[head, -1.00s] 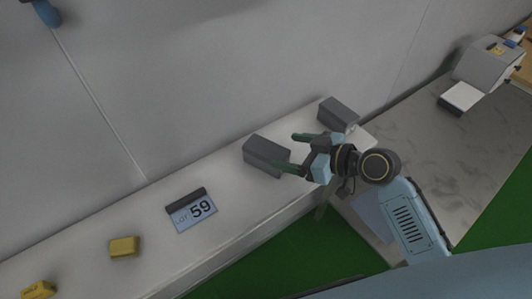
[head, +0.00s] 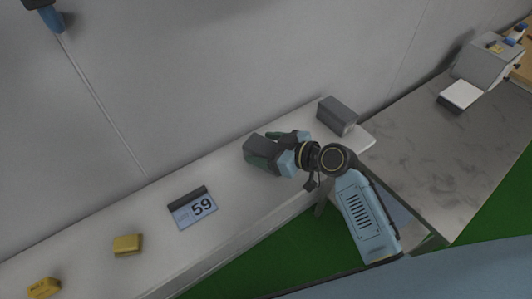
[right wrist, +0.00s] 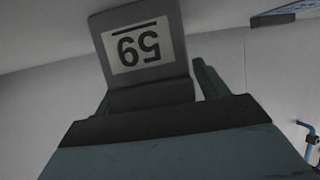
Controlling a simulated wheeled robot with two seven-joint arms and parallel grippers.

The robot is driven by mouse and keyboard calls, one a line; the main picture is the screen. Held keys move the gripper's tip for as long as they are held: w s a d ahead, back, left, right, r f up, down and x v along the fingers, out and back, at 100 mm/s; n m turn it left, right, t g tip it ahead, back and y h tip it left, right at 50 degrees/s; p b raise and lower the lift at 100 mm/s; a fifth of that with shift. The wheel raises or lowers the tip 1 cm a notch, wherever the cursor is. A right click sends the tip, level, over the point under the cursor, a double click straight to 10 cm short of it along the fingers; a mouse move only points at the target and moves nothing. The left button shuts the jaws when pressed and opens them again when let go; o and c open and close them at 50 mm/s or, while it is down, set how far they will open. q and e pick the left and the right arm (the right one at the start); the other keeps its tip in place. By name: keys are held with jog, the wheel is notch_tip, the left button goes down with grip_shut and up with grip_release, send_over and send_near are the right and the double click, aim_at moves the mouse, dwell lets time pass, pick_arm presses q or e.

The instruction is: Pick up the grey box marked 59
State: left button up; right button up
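The grey box marked 59 (head: 259,145) stands on the white shelf (head: 222,182). In the right wrist view its pale label (right wrist: 142,45) reads 59 upside down. My right gripper (head: 273,150) is around this box in the head view, with one finger on the near side and one on the far side. The right wrist view shows the box between the fingers, with a narrow gap beside the right-hand finger (right wrist: 208,80). The gripper looks open. The box's lower part is partly hidden by the gripper. My left gripper is not in view.
A second grey box (head: 338,116) stands right of the gripper. The wall rises close behind the shelf. A marble-topped table (head: 450,150) holds a machine (head: 487,64).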

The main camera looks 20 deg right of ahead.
jog(key=c, duration=1.2)
jog(key=shift+r, duration=0.1)
jog(key=shift+c, duration=0.7)
